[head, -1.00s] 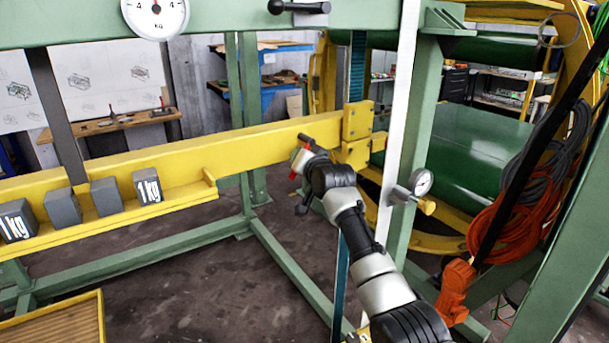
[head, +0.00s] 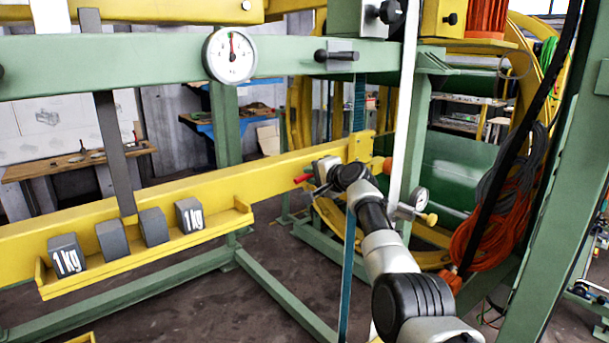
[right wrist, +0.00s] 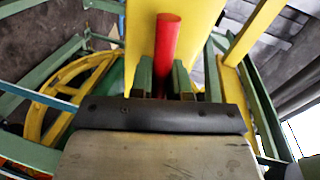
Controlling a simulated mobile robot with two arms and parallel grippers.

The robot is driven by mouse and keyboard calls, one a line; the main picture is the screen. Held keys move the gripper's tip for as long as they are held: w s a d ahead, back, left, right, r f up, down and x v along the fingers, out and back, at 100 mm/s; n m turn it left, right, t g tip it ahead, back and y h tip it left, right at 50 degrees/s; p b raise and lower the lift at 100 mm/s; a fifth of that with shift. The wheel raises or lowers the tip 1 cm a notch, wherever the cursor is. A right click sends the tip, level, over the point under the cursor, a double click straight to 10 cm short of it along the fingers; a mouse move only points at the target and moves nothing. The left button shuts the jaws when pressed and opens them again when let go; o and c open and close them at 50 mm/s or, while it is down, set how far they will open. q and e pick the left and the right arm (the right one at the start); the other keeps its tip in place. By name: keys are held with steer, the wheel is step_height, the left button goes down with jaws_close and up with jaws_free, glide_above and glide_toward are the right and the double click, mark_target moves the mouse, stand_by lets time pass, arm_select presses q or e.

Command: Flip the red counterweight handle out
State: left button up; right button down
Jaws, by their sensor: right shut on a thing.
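The red counterweight handle (head: 303,178) shows in the head view as a short red bar sticking out to the left of my right gripper (head: 318,179), in front of the yellow beam (head: 270,168). In the right wrist view the red handle (right wrist: 167,45) is a round bar running up from between the two fingers of my right gripper (right wrist: 161,80), which is shut on it. The handle's lower end is hidden by the gripper. The beam's yellow surface is close behind the handle there. My left gripper is in neither view.
A yellow tray (head: 150,254) with several grey weights (head: 152,226) hangs along the beam at left. A white vertical post (head: 408,110) and a small gauge with a yellow knob (head: 419,199) stand close to my right arm. A round dial (head: 230,55) is above.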

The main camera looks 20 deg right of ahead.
steer(key=shift+r+m, duration=0.3)
steer(key=shift+r, duration=0.05)
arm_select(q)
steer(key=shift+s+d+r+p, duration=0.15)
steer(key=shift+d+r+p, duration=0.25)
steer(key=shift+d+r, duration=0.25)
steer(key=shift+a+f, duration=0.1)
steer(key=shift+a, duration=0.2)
arm_select(e)
steer(key=shift+m, duration=0.3)
steer(key=c, duration=1.1)
jaws_free()
arm_select(q)
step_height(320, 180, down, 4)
steer(key=b, duration=0.3)
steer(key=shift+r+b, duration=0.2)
steer(key=shift+b, duration=0.1)
arm_select(e)
steer(key=v, duration=1)
steer(key=shift+s+d, duration=0.25)
steer(key=shift+d, duration=0.05)
